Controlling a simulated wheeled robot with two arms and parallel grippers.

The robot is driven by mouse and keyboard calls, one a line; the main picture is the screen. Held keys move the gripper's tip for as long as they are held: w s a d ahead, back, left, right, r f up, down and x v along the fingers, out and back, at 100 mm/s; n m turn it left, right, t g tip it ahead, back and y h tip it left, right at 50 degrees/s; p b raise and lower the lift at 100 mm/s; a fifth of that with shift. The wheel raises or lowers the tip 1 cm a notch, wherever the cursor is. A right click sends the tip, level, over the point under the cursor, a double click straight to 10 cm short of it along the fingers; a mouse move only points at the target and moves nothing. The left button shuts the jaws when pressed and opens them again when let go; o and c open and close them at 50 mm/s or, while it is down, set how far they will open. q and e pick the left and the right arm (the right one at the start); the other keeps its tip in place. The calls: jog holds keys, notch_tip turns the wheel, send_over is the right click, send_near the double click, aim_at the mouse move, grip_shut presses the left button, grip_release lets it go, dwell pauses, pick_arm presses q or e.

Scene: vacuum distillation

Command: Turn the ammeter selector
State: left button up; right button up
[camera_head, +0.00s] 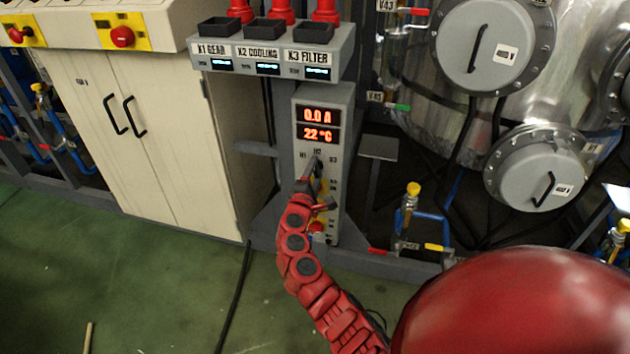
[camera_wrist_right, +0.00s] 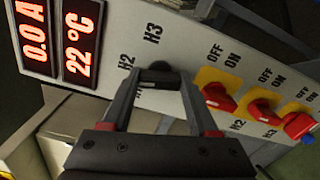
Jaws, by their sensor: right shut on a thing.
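The ammeter selector (camera_wrist_right: 158,74) is a small dark knob on a grey control panel (camera_head: 345,110), among the labels H1, H2 and H3. In the right wrist view it sits between the two fingertips of my right gripper (camera_wrist_right: 160,84), which is shut on it. In the head view my right gripper (camera_head: 314,172) reaches up to the panel and largely hides the selector. The red display (camera_head: 318,125) above reads 0.0 A and 22 °C; it also shows sideways in the right wrist view (camera_wrist_right: 58,42). My left gripper is not in view.
Red switches on yellow plates (camera_wrist_right: 262,108), marked OFF and ON, sit close below the selector. A grey box (camera_head: 275,52) labelled K1 GEAR, K2 COOLING and K3 FILTER is above. A beige cabinet (camera_head: 150,130) stands left, a metal vessel (camera_head: 420,130) right. Green floor is open in front.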

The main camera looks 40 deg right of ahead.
jog(key=m+b, duration=0.3)
jog(key=b, duration=0.1)
jog(key=m+b, duration=0.7)
jog(key=b, duration=0.1)
jog(key=shift+f+m, duration=0.3)
jog(key=shift+m+b, duration=0.8)
jog(key=shift+b, duration=0.15)
jog(key=shift+r+m+b, duration=0.15)
jog(key=shift+m+b, duration=0.2)
jog(key=shift+m, duration=0.05)
jog(key=o, duration=1.4)
jog(key=shift+r, duration=0.1)
